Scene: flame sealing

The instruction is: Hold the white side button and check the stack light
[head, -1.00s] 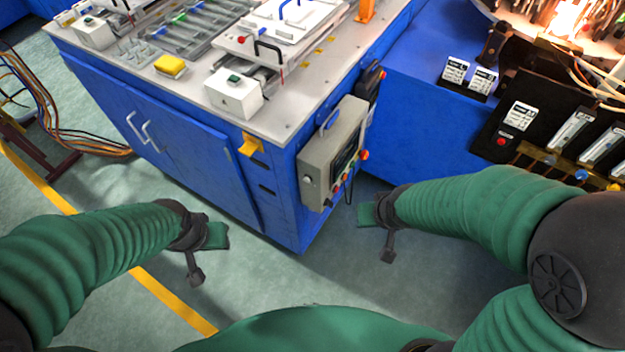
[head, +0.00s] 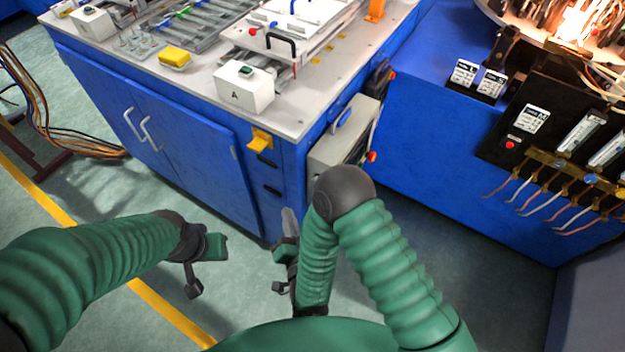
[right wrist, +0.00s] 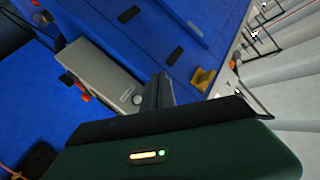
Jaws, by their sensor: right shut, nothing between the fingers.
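A round white button (right wrist: 137,99) shows on the side of the grey control box (right wrist: 100,68) in the right wrist view. In the head view the grey control box (head: 342,130) hangs on the blue cabinet's side, its lower part hidden by my right arm. My right gripper (head: 289,220) is shut and empty, pointing up toward the box from below left. Its dark fingers also show in the right wrist view (right wrist: 158,90), close beside the button in the picture; contact cannot be told. My left gripper (head: 200,252) hangs over the floor at left; its fingers are unclear. I cannot pick out a stack light.
A blue machine (head: 430,140) with hanging wires stands at right. Floor is open in front.

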